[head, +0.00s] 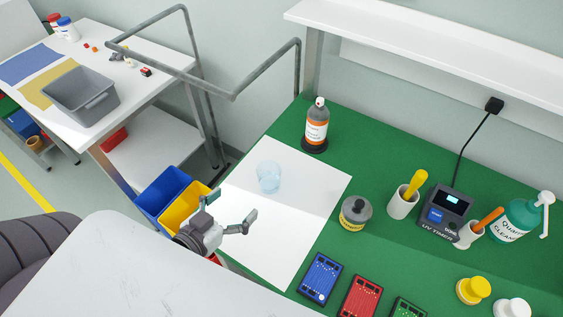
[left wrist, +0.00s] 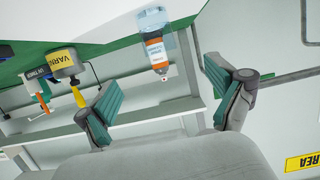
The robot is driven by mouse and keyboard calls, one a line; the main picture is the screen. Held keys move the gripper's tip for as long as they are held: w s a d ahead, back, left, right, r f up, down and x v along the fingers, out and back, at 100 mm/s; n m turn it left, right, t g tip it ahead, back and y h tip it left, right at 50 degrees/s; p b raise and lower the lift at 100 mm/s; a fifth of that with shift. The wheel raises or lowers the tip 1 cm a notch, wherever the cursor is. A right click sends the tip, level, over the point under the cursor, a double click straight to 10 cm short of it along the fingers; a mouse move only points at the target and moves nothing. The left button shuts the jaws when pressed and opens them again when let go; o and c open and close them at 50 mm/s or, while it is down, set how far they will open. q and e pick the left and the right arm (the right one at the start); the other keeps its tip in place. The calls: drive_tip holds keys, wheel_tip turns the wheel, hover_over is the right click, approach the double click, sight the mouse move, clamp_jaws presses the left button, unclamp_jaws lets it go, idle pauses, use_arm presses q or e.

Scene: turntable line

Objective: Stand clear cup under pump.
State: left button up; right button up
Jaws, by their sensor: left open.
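The clear cup (head: 269,178) stands upright on the white sheet on the green bench. The pump bottle, a teal bottle labelled cleaner (head: 515,220) with a white pump head (head: 546,198), stands at the right end of the bench. My left gripper (head: 237,204) is open and empty, to the lower left of the cup in the head view and apart from it. In the left wrist view, the picture is turned over and the clear cup (left wrist: 145,22) shows beyond and between the open fingers (left wrist: 165,95), overlapping the orange-labelled bottle. My right gripper is not in view.
The orange-labelled bottle (head: 316,128) stands on a black base behind the cup. The white sheet (head: 320,185) is otherwise bare.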

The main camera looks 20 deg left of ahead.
sight(275, 167)
use_arm(q)
drive_tip(key=x, duration=0.1)
drive_tip(key=p+x, duration=0.1)
drive_tip(key=x, duration=0.3)
drive_tip(key=shift+w+r, duration=0.2)
drive_tip(key=shift+r, duration=0.15)
drive_tip(key=p+x, duration=0.1)
drive_tip(key=x, duration=0.1)
drive_tip(key=shift+w+d+f, duration=0.1)
drive_tip(key=shift+w+f, duration=0.1)
drive_tip(key=shift+w, duration=0.1)
drive_tip(key=shift+w+f, duration=0.15)
drive_tip(key=shift+w, duration=0.15)
drive_tip(key=shift+w+d+p, duration=0.15)
drive_tip(key=shift+w+p, duration=0.2)
drive_tip(key=shift+w, duration=0.25)
drive_tip(key=p+x, duration=0.1)
drive_tip(key=x, duration=0.2)
drive_tip(key=shift+w+d+f, duration=0.1)
drive_tip(key=shift+w, duration=0.15)
drive_tip(key=shift+w+f, duration=0.2)
drive_tip(key=shift+w, duration=0.1)
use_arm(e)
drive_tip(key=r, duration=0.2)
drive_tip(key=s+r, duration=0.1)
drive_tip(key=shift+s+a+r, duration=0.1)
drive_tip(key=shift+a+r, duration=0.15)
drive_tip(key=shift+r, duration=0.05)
